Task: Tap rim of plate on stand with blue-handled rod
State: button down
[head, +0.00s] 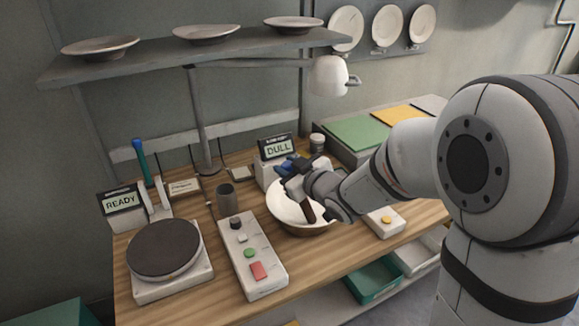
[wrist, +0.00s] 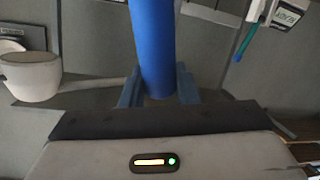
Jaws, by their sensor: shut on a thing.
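My gripper (head: 291,171) is shut on the blue handle of the rod, which stands between the two fingers in the wrist view (wrist: 152,45). In the head view the gripper is above the back of a white round dish (head: 286,208) with a brass-coloured outside, in the middle of the bench. A dark brown rod-like end (head: 308,211) shows in front of the dish's white inside. I cannot tell whether it touches the dish. My wrist and the gripper hide the dish's right side and back. Whether this dish is the plate on its stand is unclear.
A "DULL" sign box (head: 277,152) stands behind the dish. A button panel (head: 252,255), a grey cup (head: 228,198) and a dark round plate on a white base (head: 165,248) are to its left, with a "READY" sign (head: 121,203). A lamp (head: 329,76) hangs above.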

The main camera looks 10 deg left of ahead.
jog(key=shift+r+p, duration=2.45)
jog(key=shift+r, duration=1.05)
jog(key=shift+f, duration=0.1)
